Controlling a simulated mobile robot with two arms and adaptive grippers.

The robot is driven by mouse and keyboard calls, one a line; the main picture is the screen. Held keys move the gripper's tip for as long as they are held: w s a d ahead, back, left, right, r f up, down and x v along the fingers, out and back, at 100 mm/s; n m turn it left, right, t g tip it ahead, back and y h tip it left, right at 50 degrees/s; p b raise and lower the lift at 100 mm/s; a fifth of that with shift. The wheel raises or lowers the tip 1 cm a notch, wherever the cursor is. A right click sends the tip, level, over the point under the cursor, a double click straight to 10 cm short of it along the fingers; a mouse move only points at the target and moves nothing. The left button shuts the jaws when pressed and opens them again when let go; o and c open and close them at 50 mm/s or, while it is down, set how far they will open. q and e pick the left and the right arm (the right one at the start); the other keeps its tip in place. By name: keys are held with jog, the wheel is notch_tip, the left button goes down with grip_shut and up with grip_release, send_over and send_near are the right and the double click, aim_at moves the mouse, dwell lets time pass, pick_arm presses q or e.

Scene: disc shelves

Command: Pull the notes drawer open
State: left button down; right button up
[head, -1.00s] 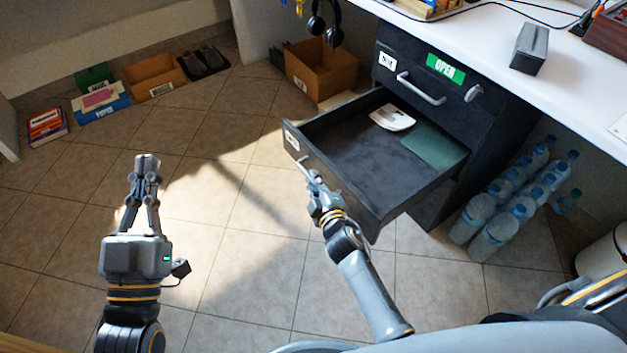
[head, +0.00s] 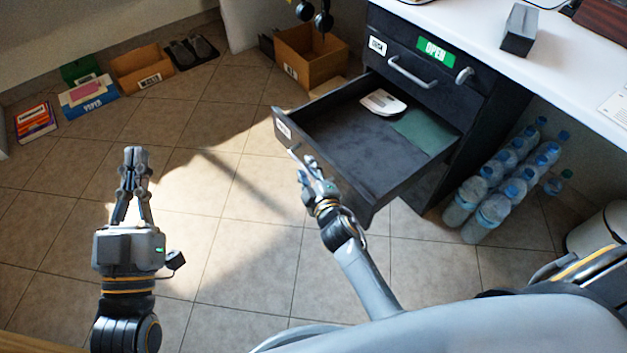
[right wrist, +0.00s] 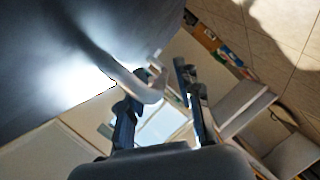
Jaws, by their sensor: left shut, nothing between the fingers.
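The lower drawer (head: 345,192) of the dark cabinet stands well out, holding a white paper item (head: 383,102) and a green sheet (head: 425,132). The small label on its front is too small to read. My right gripper (head: 303,168) is at the drawer's front by its bar handle. In the right wrist view the grey handle (right wrist: 120,72) runs to between my parted fingers (right wrist: 160,78), close to one finger, with a gap to the other. My left gripper (head: 135,158) is shut and empty over the floor, left of the drawer.
A closed upper drawer (head: 440,82) bears a green OPEN sign (head: 435,51). Water bottles (head: 500,185) stand right of the cabinet. Cardboard boxes (head: 310,58), books (head: 35,121) and slippers (head: 190,50) lie along the back. Floor left of the drawer is clear.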

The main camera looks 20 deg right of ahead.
jog(key=v, duration=1.1)
jog(key=shift+s, duration=0.15)
jog(key=shift+r, duration=0.1)
